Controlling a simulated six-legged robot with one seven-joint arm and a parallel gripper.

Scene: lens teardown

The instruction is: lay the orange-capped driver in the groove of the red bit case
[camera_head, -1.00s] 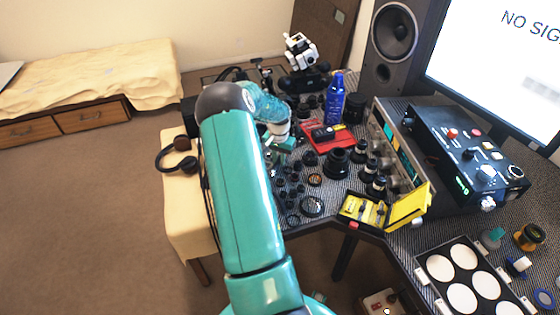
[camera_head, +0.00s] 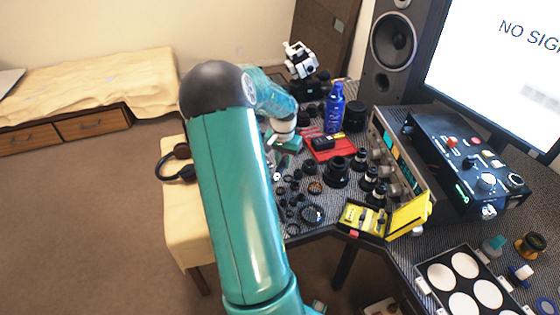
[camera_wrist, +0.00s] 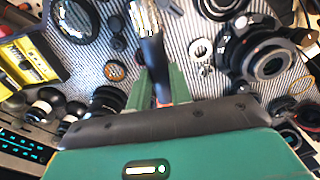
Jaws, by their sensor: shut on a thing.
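The red bit case (camera_head: 337,153) lies on the dark workbench in the head view, with a dark insert or object at its middle; its groove is too small to make out. My gripper (camera_head: 290,144) is just left of the case in that view, partly hidden by my arm. In the wrist view my green fingers (camera_wrist: 163,88) are shut on the driver (camera_wrist: 155,62). The red case is not seen in the wrist view.
A blue bottle (camera_head: 335,108) stands behind the red case. Black lens parts (camera_head: 335,172) crowd the bench in front of it. An open yellow case (camera_head: 362,219) lies nearer the front edge. A speaker (camera_head: 394,48) and a control box (camera_head: 465,160) stand to the right.

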